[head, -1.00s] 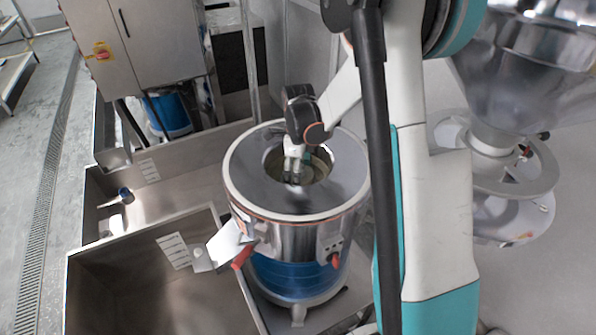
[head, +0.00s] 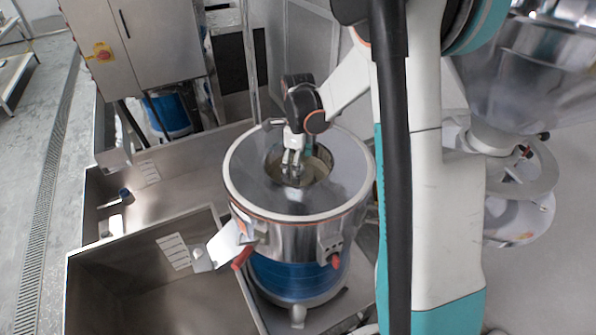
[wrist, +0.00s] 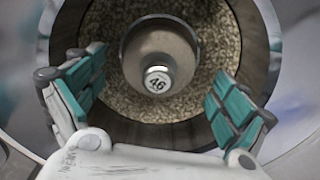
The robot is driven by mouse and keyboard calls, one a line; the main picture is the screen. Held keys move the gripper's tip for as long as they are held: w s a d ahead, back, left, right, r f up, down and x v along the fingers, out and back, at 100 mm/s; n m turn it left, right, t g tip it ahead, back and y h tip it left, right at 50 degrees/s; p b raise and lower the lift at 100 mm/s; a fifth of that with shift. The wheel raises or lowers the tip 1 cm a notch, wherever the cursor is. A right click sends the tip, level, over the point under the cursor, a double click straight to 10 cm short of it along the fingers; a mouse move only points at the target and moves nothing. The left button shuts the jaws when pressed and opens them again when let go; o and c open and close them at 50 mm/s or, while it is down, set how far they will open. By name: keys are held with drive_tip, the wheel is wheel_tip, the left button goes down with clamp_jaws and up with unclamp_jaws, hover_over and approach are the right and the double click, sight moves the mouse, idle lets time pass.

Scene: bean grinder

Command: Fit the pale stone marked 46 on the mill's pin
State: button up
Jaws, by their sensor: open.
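In the head view my gripper (head: 292,165) points down into the top opening of the steel mill drum (head: 258,185). The pin is hidden, and I cannot tell whether the stone is seated on it.
Pale beans (wrist: 225,70) surround the stone inside the drum. The drum's broad steel rim rings the opening closely. A steel sink basin (head: 140,290) lies at front left, and a control cabinet (head: 140,50) stands behind. A large steel hopper machine (head: 530,60) stands at right.

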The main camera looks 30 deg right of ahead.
wheel_tip(320, 180, up, 9)
drive_tip(key=shift+r, duration=0.1)
idle(0.7)
